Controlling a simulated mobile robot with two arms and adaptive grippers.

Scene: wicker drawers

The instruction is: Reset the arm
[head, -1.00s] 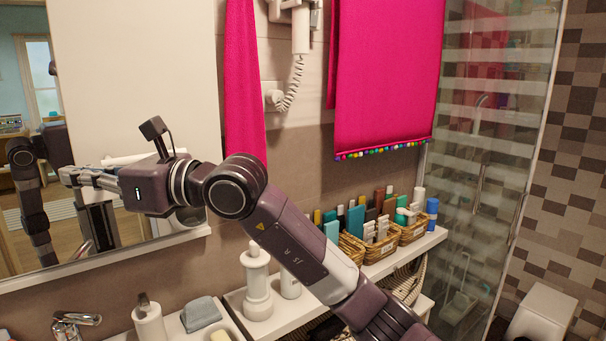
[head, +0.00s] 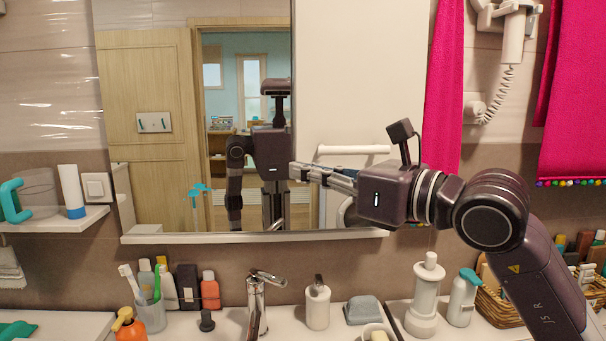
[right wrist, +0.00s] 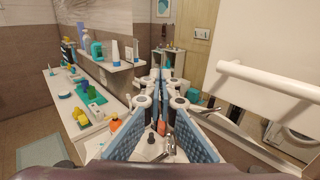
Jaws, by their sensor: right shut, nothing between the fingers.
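My right arm comes in from the right in the head view, bent at a dark round joint. My right gripper (head: 297,172) points left in front of the mirror (head: 160,110), well above the sink counter (head: 285,325). It is shut and holds nothing. Its blue finger pads also show in the right wrist view (right wrist: 160,90), stretching out over the counter. My left gripper is in neither view now; the mirror shows a reflection of my own body.
Below my right arm stand a faucet (head: 256,295), a soap dispenser (head: 318,303), a white pump bottle (head: 463,297) and a toothbrush cup (head: 150,312). A shelf (head: 60,220) is at the left. A pink towel (head: 452,85) hangs behind.

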